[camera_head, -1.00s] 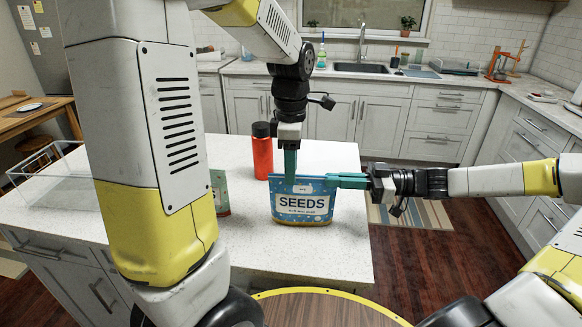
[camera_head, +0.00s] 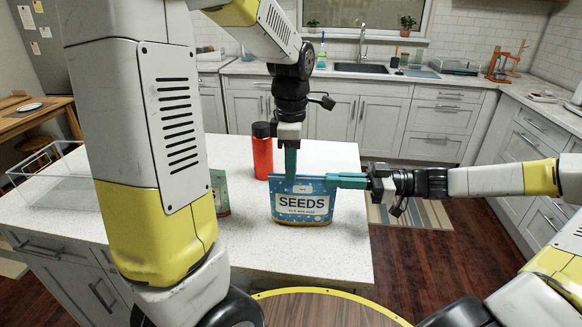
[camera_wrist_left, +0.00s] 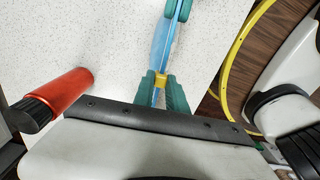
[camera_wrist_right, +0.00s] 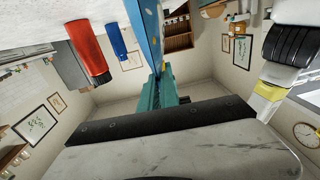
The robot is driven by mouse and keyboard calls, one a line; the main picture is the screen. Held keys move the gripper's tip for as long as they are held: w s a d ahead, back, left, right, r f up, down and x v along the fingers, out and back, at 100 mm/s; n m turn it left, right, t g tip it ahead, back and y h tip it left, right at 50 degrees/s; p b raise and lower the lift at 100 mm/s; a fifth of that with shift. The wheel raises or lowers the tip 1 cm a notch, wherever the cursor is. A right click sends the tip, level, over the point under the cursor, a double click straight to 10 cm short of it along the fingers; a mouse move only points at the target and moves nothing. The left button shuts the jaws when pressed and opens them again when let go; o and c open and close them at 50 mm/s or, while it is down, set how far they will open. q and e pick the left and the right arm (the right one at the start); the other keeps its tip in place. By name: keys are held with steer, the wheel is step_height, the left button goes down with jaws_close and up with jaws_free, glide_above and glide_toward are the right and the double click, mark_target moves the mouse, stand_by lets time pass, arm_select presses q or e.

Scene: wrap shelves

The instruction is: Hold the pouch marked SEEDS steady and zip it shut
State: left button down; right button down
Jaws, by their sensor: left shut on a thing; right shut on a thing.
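The blue pouch marked SEEDS (camera_head: 303,204) stands upright on the white counter near its right end. My left gripper (camera_head: 290,172) comes down from above at the pouch's top edge, left of its middle. In the left wrist view its fingers (camera_wrist_left: 161,88) are shut on a small yellow zip slider (camera_wrist_left: 161,78) on the pouch's top edge. My right gripper (camera_head: 338,181) reaches in from the right and is shut on the pouch's top right corner. The right wrist view shows its fingers (camera_wrist_right: 158,92) on the blue pouch (camera_wrist_right: 146,30). How far the zip is closed cannot be told.
A red bottle with a black cap (camera_head: 262,152) stands behind and left of the pouch. Another pouch (camera_head: 219,192) is partly hidden behind my left arm. The counter's right edge is close to the pouch.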

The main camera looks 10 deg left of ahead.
mark_target(274, 174)
stand_by(0.8)
arm_select(q)
steer(key=shift+s+a, duration=0.15)
steer(key=shift+a, duration=1.95)
steer(key=c, duration=1.3)
jaws_free()
step_height(274, 174, up, 12)
arm_select(e)
steer(key=c, duration=1.5)
jaws_free()
